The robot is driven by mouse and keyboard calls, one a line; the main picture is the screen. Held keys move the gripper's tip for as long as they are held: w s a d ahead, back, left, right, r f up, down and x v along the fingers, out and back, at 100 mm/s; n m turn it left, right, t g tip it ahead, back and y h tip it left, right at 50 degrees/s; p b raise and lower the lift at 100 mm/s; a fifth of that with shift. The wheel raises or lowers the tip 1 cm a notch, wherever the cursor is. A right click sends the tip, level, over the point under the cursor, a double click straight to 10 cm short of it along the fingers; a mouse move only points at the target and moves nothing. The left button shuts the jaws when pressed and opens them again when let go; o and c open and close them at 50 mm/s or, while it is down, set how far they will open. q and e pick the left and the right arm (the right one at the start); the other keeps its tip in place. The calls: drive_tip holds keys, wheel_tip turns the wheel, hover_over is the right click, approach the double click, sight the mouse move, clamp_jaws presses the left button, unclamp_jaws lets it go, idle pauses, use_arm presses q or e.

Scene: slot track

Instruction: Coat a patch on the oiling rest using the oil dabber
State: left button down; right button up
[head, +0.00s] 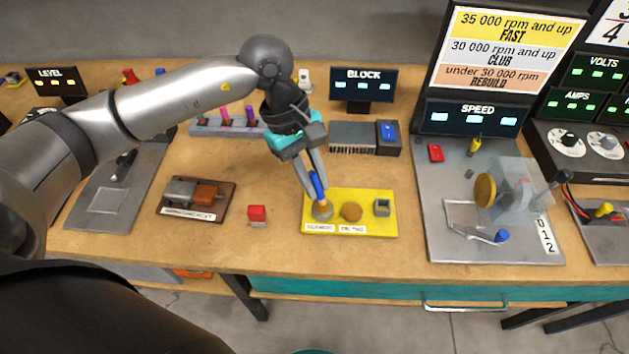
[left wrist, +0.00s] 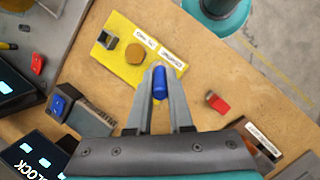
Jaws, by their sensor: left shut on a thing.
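My left gripper (head: 318,192) is shut on a blue-handled tool (head: 319,186), which looks like the oil dabber. It holds the tool nearly upright over the left end of the yellow mat (head: 340,196), at a round grey piece; I cannot tell whether the tool's foot touches the mat. The blue handle shows between the fingers in the left wrist view (left wrist: 159,84). A round brown pad (head: 351,212) and a square grey holder (head: 382,207) sit on the mat. A dark plate (head: 225,207) with grey and brown blocks, possibly the oiling rest, lies to the left; its label is hard to read.
A small red block (head: 257,214) stands between the dark plate and the mat. Behind are a rack with coloured tools (head: 222,125), a ribbed grey block (head: 352,136) and the BLOCK display (head: 363,84). A grey machine plate (head: 440,240) stands right of the mat.

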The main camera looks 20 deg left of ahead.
sight(315, 174)
use_arm(q)
drive_tip(key=shift+r+p, duration=0.3)
drive_tip(key=shift+r, duration=0.5)
drive_tip(key=shift+r, duration=0.1)
drive_tip(key=shift+r+p, duration=0.55)
drive_tip(key=shift+r, duration=0.9)
drive_tip(key=shift+f, duration=0.1)
drive_tip(key=shift+s+d+f+b, duration=0.1)
drive_tip(key=shift+f+b, duration=0.85)
drive_tip(key=shift+b, duration=0.15)
drive_tip(key=shift+r, duration=0.1)
